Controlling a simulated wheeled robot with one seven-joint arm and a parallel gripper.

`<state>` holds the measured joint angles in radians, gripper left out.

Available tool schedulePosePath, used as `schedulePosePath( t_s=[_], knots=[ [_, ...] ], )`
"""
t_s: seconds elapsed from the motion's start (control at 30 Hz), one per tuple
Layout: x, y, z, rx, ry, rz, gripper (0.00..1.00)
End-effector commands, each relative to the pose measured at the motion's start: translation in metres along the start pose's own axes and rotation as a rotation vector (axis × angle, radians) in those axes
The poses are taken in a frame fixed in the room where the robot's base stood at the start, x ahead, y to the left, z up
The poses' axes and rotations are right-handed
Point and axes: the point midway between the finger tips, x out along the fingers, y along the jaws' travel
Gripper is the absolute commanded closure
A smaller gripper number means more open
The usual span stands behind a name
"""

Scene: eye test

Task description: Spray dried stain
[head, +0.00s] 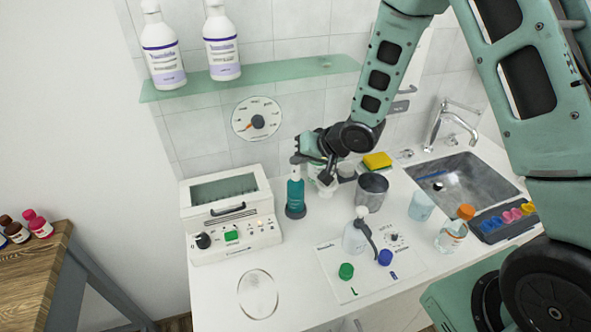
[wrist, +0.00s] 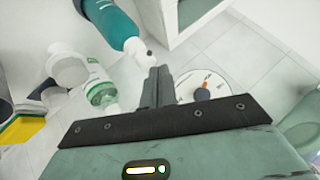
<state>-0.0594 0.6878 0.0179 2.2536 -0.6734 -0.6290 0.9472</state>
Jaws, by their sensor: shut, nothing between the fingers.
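A teal bottle (head: 295,196) with a pale neck stands on a dark round base on the white counter. It also shows at the top of the wrist view (wrist: 112,20), its dark tip close to my fingers. My gripper (head: 298,159) is at the height of this bottle's top; whether it touches is unclear. In the wrist view my gripper's fingers (wrist: 157,86) are together and empty. A round outlined patch (head: 258,294) with a greyish smear lies at the counter's front left. A white bottle (head: 354,238) with a grey tube stands on a white printed board (head: 340,280).
A white device (head: 232,220) stands left of the teal bottle. A metal cup (head: 371,190), yellow sponge (head: 377,160), blue cup (head: 421,206) and orange-capped bottle (head: 451,236) stand right. Behind are a sink (head: 470,185) and a glass shelf (head: 260,76). Counter around the patch is clear.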

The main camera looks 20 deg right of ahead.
Motion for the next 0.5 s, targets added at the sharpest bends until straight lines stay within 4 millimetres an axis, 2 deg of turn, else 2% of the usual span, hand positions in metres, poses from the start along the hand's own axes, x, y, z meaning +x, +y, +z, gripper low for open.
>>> schedulePosePath(
  t_s=[0.5],
  knots=[
    [0.0046, 0.0033, 0.0035, -0.001, -0.001, 0.000, 1.00]
  ],
)
